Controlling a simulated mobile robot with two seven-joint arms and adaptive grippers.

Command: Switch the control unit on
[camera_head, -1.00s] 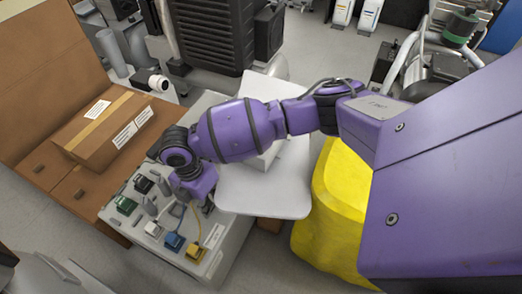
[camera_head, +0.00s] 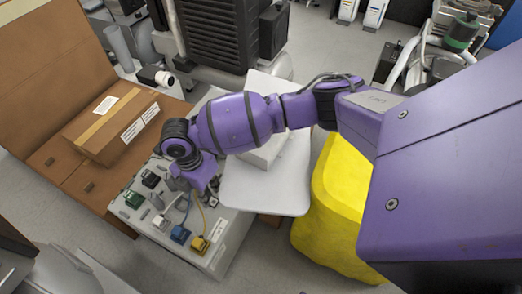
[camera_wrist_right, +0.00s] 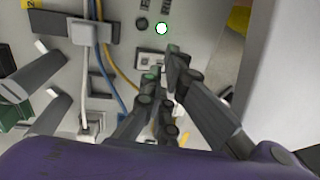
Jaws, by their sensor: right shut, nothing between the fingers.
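The control unit (camera_head: 225,238) is a pale grey box at the lower left of the head view, with plugs and cables on its top panel. My right gripper (camera_wrist_right: 165,68) is over the panel with its fingers shut and empty. In the wrist view its fingertips are at a small switch plate (camera_wrist_right: 150,58), which they partly cover; I cannot tell whether they touch it. In the head view my right wrist hides the switch area. My left gripper is not visible.
Blue (camera_head: 180,234), yellow (camera_head: 200,244) and green (camera_head: 134,200) connectors stand on the panel near the gripper. A cardboard box (camera_head: 112,122) lies to the left. A white seat-like surface (camera_head: 262,190) and a yellow bin (camera_head: 335,205) are to the right.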

